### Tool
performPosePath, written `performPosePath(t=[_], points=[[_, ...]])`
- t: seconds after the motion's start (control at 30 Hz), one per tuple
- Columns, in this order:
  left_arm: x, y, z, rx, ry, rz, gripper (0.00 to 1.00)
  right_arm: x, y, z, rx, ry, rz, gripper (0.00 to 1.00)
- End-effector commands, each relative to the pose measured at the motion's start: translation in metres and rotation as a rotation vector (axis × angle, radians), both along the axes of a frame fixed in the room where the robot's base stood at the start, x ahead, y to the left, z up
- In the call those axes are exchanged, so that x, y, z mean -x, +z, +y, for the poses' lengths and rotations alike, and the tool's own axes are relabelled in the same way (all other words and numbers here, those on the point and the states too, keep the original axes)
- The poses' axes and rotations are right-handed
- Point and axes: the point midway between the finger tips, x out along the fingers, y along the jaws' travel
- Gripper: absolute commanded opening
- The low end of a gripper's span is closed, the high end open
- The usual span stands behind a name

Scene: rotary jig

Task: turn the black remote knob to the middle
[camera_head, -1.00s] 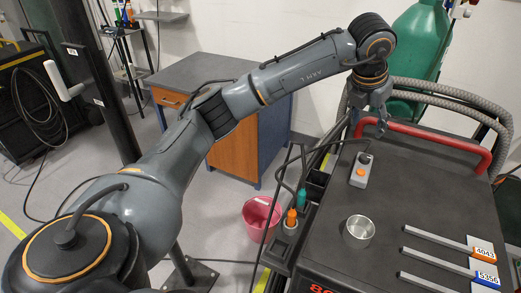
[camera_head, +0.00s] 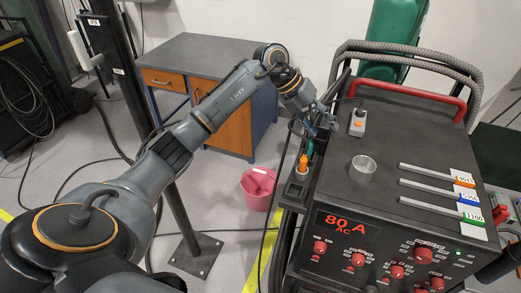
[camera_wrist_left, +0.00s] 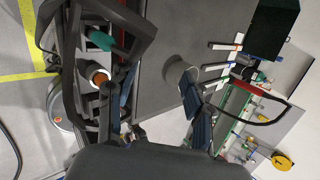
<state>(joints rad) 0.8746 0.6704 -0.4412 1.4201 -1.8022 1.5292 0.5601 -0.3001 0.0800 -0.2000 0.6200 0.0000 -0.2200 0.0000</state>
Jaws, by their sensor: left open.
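The remote (camera_head: 357,125) is a small light grey box with an orange button. It lies on the dark top of the welding machine (camera_head: 390,130), near the back left. Its black knob (camera_head: 360,112) is at the far end; I cannot tell which way it points. My left gripper (camera_head: 323,122) is open and empty, just left of the remote and over the machine's left edge. In the left wrist view, the open fingers (camera_wrist_left: 158,90) show at both sides, and I cannot make out the remote there. My right gripper is not in view.
A metal cup (camera_head: 362,169) stands in front of the remote; it also shows in the left wrist view (camera_wrist_left: 180,70). Bars with number tags lie to the right. A red handle (camera_head: 410,92) runs along the back. A holder with orange and green bottles (camera_head: 303,165) is at the left side.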

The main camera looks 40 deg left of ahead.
Motion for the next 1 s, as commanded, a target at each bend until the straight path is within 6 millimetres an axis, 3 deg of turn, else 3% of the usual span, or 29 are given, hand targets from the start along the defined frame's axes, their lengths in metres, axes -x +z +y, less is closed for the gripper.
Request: performPosePath(t=[0.1,0.33,0.67,0.87,1.0], points=[[-0.005,0.0,0.003,0.206,0.051,-0.044,0.51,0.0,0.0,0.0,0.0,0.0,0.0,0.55],[-0.027,0.036,0.01,0.565,0.163,-0.188,0.51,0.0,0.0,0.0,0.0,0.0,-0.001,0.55],[-0.056,0.077,0.056,0.958,0.409,-0.344,0.51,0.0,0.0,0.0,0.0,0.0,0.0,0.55],[-0.072,0.074,0.09,1.134,0.594,-0.379,0.51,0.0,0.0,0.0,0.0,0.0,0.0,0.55],[-0.079,0.062,0.113,1.221,0.718,-0.381,0.51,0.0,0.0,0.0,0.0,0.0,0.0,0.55]])
